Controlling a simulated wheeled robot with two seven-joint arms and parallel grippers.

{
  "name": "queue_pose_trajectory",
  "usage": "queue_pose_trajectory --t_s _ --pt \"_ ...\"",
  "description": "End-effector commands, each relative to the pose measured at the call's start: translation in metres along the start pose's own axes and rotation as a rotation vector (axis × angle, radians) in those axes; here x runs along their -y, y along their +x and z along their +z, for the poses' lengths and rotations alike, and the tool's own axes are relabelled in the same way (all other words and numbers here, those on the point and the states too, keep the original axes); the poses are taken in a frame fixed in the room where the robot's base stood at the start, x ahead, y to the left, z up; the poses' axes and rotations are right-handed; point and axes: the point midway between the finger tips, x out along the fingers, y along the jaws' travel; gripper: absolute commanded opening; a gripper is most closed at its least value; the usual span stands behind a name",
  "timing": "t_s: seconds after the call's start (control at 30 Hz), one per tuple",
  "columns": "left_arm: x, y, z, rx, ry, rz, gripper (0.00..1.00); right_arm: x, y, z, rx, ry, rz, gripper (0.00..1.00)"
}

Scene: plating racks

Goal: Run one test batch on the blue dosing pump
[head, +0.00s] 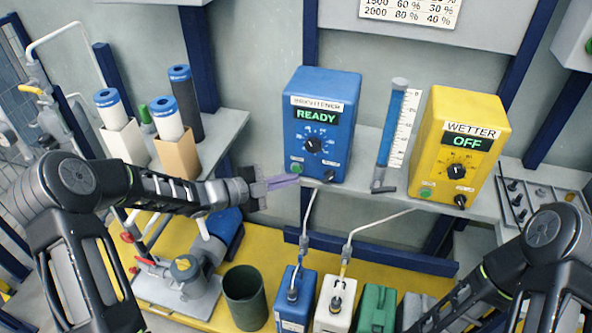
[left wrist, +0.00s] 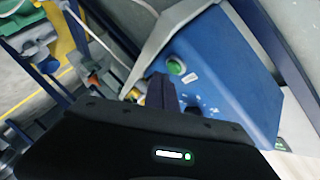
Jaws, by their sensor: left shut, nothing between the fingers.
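The blue dosing pump (head: 322,130) stands on the grey shelf. Its display reads READY, with a dial below, a green button (head: 296,168) at lower left and a black knob (head: 330,175) at lower right. My left gripper (head: 297,180) is shut and empty, its fingertips just below and in front of the green button; I cannot tell whether they touch the pump. In the left wrist view, the blue pump (left wrist: 225,85) fills the upper right and the green button (left wrist: 176,67) shows just beyond the fingers. My right arm is at lower right, its gripper out of view.
A yellow WETTER pump (head: 461,140) reading OFF stands to the right, past a blue-filled measuring tube (head: 391,125). Filter cartridges (head: 172,120) stand at left. Below are a dark green bin (head: 245,298) and blue, white and green canisters (head: 336,300). Hoses hang below the shelf.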

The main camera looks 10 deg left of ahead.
Motion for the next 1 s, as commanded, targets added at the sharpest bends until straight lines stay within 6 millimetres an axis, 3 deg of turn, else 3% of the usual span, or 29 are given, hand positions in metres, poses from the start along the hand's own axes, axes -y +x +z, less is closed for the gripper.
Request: queue_pose_trajectory --t_s 1.0 --pt "0.0052 0.008 0.0058 0.0 0.0 0.001 0.0 -0.0021 0.0053 0.0 0.0 0.0 0.0 0.36"
